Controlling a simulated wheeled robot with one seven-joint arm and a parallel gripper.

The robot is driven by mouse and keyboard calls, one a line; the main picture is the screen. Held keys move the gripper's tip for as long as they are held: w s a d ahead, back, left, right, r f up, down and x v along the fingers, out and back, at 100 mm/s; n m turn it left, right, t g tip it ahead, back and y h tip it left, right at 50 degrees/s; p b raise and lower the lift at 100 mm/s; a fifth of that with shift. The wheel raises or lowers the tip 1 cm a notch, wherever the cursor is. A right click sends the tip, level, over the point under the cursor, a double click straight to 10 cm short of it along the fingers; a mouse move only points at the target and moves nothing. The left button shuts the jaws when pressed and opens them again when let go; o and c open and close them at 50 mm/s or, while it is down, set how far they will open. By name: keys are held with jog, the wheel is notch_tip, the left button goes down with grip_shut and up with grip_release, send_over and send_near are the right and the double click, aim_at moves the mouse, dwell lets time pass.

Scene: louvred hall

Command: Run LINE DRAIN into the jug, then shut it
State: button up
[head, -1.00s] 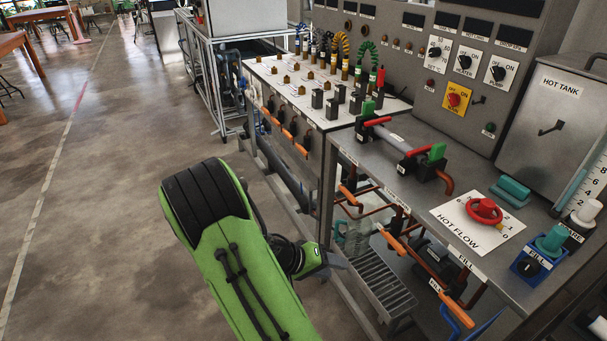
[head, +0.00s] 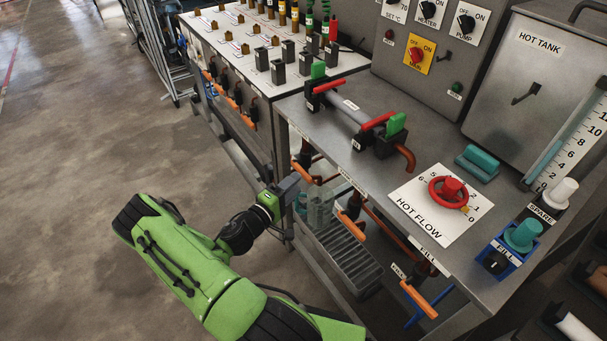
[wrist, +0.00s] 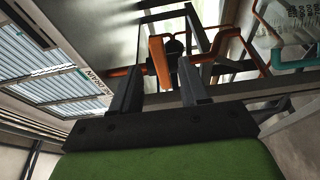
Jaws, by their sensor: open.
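An orange lever handle (head: 303,173) hangs under the bench's front edge. The edge label above it is too small to read in the head view; in the wrist view a label ending in DRAIN (wrist: 95,83) shows on the left. My gripper (head: 292,186) is beside this lever. In the wrist view the orange lever (wrist: 157,60) appears between the open fingers of my gripper (wrist: 158,72), with no clear contact. A clear jug (head: 320,208) stands below on the grated tray (head: 345,256), partly hidden behind my gripper.
More orange levers hang along the bench edge, one right of the jug (head: 351,226) and one lower right (head: 419,299). Copper pipes and frame bars surround them. The bench top (head: 330,150) carries a red HOT FLOW wheel (head: 449,191).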

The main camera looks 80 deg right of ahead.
aim_at(304, 174)
jog(key=shift+x, duration=2.55)
grip_shut()
